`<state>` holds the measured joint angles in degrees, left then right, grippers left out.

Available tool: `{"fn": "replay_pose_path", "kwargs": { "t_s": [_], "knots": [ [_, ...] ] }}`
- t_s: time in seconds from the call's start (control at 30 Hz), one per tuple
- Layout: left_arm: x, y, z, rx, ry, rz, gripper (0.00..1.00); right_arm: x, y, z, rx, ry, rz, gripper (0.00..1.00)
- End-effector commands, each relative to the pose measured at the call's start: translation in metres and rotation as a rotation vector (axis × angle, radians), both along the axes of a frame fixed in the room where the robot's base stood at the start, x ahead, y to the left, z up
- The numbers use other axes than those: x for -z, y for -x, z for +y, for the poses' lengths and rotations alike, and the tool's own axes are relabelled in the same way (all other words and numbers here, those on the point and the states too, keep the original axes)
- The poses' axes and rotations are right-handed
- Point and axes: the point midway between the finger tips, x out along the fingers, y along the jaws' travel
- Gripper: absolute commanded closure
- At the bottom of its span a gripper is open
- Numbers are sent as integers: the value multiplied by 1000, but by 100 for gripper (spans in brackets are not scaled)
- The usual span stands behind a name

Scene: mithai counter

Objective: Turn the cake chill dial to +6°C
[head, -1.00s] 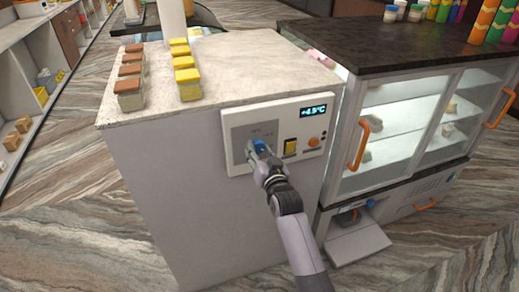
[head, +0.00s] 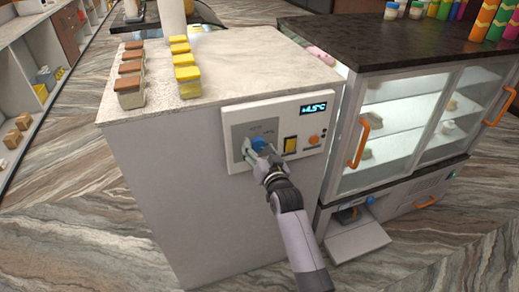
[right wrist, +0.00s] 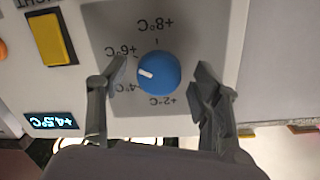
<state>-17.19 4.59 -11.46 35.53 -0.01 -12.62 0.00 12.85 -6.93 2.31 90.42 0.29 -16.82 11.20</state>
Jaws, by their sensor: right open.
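The blue cake chill dial (head: 259,144) sits on the white control panel (head: 312,145) on the front of the counter. In the right wrist view the dial (right wrist: 158,73) shows its white pointer mark aimed left, between the +6°C and +4°C labels. The lit display (head: 313,109) seems to read +4.5°C; it also shows in the wrist view (right wrist: 51,121). My right gripper (right wrist: 158,78) is open, one finger on each side of the dial, with gaps to it. My left gripper is not in view.
A yellow switch (head: 290,144) and an orange knob (head: 314,140) sit right of the dial. Several brown-lidded (head: 131,84) and yellow-lidded boxes (head: 188,82) stand on the counter top (head: 230,70). A glass display case (head: 400,110) stands to the right.

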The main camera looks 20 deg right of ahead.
Motion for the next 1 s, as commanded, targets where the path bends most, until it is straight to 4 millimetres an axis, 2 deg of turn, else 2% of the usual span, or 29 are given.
{"fn": "replay_pose_path", "kwargs": {
  "t_s": [0.23,0.37,0.8,1.0],
  "knots": [
    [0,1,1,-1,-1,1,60,0,2,0,0,0,0,41],
    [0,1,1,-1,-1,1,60,0,14,0,0,0,0,41],
    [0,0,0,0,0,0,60,-5,100,1,-1,0,2,41],
    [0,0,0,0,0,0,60,-7,118,0,0,0,0,41]
  ]
}}
